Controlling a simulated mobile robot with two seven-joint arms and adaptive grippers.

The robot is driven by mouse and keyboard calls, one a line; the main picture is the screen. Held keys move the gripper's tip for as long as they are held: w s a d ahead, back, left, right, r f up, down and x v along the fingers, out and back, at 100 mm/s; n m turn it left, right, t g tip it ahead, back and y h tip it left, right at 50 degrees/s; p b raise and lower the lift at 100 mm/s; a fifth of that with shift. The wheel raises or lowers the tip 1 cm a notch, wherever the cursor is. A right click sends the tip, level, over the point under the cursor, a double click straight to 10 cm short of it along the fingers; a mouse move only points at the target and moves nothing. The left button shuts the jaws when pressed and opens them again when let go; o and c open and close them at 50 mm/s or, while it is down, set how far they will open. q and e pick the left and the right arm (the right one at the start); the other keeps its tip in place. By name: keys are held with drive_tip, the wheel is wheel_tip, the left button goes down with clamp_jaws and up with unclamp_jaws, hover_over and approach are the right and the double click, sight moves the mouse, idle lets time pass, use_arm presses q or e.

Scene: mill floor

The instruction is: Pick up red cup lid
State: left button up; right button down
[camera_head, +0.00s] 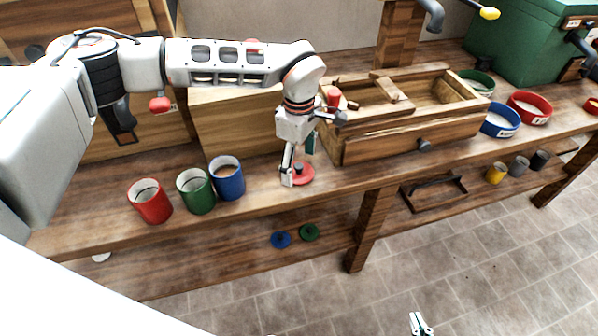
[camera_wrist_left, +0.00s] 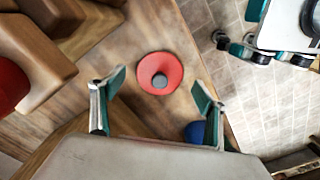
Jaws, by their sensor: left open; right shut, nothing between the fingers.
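The red cup lid (camera_head: 304,175) lies flat on the wooden bench top near its front edge. In the left wrist view the lid (camera_wrist_left: 174,62) is a red disc with a dark round knob, just ahead of my open left gripper (camera_wrist_left: 158,83) and between the lines of its fingers. In the head view my left gripper (camera_head: 297,173) points down right at the lid and hides part of it. I cannot tell if they touch. The red cup (camera_head: 150,204) stands open at the left of the bench. My right gripper (camera_head: 420,323) is shut and empty, low over the floor.
A green cup (camera_head: 196,194) and a blue cup (camera_head: 228,181) stand left of the lid. A wooden box with a drawer (camera_head: 400,142) is close behind on the right. Blue (camera_head: 281,240) and green (camera_head: 309,232) lids lie on the lower shelf.

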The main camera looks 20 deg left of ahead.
use_arm(q)
drive_tip(key=shift+a+f, duration=0.1)
drive_tip(key=shift+f, duration=0.65)
drive_tip(key=c, duration=1.2)
drive_tip(key=shift+c, duration=0.2)
